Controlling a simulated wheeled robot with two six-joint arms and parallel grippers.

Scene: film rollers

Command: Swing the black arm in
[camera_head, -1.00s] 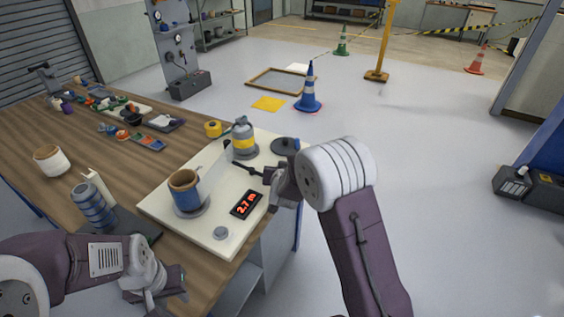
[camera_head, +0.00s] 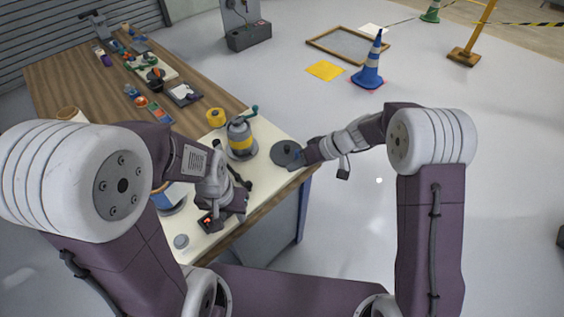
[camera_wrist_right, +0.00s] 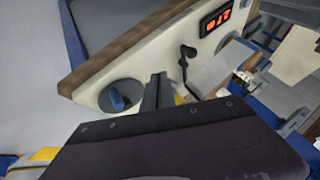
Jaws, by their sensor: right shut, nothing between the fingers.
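The black arm (camera_head: 240,180) shows as a short dark lever on the cream board (camera_head: 268,143), just above my left gripper; its lower end is partly hidden. It also shows in the right wrist view (camera_wrist_right: 186,58), standing out from the board near the red-lit display (camera_wrist_right: 215,20). My left gripper (camera_head: 228,208) is over the board beside the black arm and over the display; its fingers are too unclear to tell open from shut. My right gripper (camera_head: 300,160) is shut and empty, beside the dark grey disc (camera_head: 286,150). In the right wrist view its dark fingers (camera_wrist_right: 158,82) are together.
The grey and yellow crank unit (camera_head: 241,138) stands on the board, left of the disc. A blue roll (camera_head: 160,199) is mostly hidden behind my left arm. A yellow roll (camera_head: 216,117) and several small parts lie on the wooden table (camera_head: 75,84).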

